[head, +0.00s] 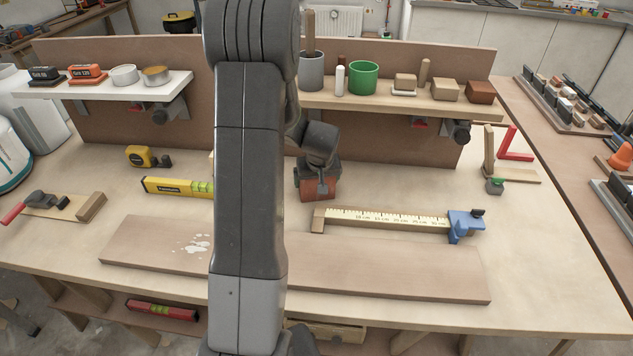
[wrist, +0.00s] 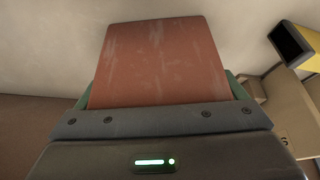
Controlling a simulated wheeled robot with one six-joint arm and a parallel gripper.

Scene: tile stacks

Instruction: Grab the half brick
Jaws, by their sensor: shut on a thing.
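A reddish-brown half brick (head: 318,189) is at my gripper (head: 317,178), over the middle of the workbench in the head view. In the wrist view the half brick (wrist: 160,62) fills the middle, held between green-edged jaws. My gripper is shut on it. I cannot tell whether the brick's underside touches the bench. My arm hides part of the bench to the left of it.
A wooden ruler stop with a blue clamp (head: 466,224) lies just right of the brick. A yellow level (head: 178,187) lies to the left. A long board (head: 390,270) lies in front. A shelf (head: 420,101) with blocks and cups stands behind.

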